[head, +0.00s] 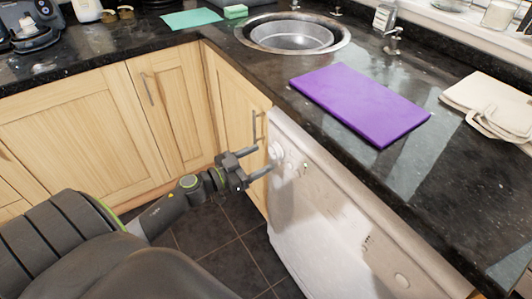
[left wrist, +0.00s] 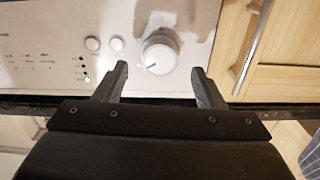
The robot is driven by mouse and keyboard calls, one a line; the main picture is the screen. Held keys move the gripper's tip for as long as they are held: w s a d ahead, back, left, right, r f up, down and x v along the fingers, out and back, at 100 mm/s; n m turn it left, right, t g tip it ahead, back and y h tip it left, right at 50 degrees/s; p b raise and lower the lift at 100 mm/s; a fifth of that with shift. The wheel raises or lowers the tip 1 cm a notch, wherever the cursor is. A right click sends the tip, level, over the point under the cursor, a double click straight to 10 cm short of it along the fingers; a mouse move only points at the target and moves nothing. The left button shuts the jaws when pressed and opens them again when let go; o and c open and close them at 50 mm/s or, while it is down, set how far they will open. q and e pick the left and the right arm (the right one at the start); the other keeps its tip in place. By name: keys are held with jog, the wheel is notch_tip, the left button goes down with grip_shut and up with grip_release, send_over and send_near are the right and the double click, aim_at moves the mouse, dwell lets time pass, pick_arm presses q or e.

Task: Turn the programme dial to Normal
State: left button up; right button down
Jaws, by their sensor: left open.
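The programme dial (head: 275,151) is a round white knob on the front panel of the white appliance (head: 318,225) under the counter. In the left wrist view the dial (left wrist: 160,51) sits in front of and between my two fingertips, with a short dark mark at its lower left. My left gripper (head: 262,161) is open and empty, its fingers pointing at the panel; it also shows in the left wrist view (left wrist: 160,68). The fingers look apart from the dial. The panel lettering is too small to read. My right gripper is not in view.
Two round buttons (left wrist: 104,43) and a small lit lamp (left wrist: 87,79) are left of the dial in the wrist view. A cabinet handle (head: 254,127) is close by. The counter above holds a purple board (head: 360,102), a sink (head: 290,36) and a beige cloth bag (head: 492,105).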

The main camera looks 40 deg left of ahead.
aim_at(272, 153)
pick_arm(q)
jog(key=shift+x, duration=1.1)
jog(key=shift+w+d, duration=0.15)
jog(key=shift+w, duration=0.25)
